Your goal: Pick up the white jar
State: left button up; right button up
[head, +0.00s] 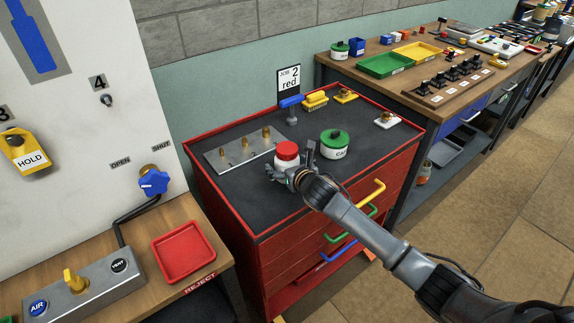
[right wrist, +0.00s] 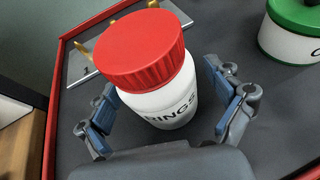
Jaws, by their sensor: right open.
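The white jar (head: 287,159) with a red lid stands upright on the dark top of the red drawer cabinet. In the right wrist view the jar (right wrist: 165,104) shows part of a label ending in "INGS". My right gripper (head: 290,171) is at the jar, coming from the front right. In the right wrist view its fingers (right wrist: 168,108) are open, one on each side of the jar, with a gap visible at the right finger. Whether the left finger touches the jar is hard to tell. My left gripper is not in view.
A white jar with a green lid (head: 334,147) stands close to the right of my gripper. A metal plate with brass pegs (head: 238,152) lies to the left. A blue-handled item (head: 291,107) and yellow items (head: 315,101) are behind. The cabinet has a raised red rim (head: 225,208).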

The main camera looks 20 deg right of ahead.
jog(key=shift+c, duration=0.3)
jog(key=c, duration=1.3)
jog(key=shift+r, duration=0.1)
